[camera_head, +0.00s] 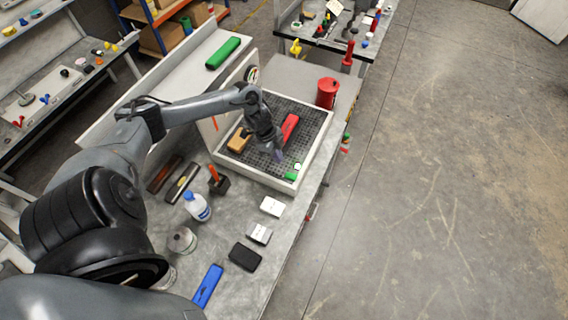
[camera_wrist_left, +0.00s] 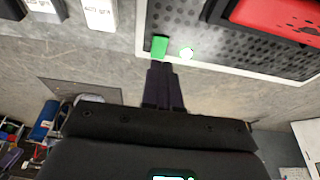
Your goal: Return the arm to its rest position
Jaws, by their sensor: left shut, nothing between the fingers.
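My left arm comes in from the left in the head view and reaches over the perforated tray. My left gripper (camera_head: 278,156) hangs over the tray's (camera_head: 325,130) near part, shut and empty. In the left wrist view the closed fingers (camera_wrist_left: 163,72) point at a small green block (camera_wrist_left: 159,46) at the tray edge, which also shows in the head view (camera_head: 290,176). Whether the fingertips touch it I cannot tell. A red object (camera_head: 290,128) and a tan wooden block (camera_head: 239,141) lie on the tray. My right gripper is not in view.
A red canister (camera_head: 327,93) stands behind the tray. On the grey bench are a white-blue bottle (camera_head: 197,206), a can (camera_head: 182,240), white boxes (camera_head: 271,206), a black block (camera_head: 244,257) and a blue object (camera_head: 207,286). The floor at right is clear.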

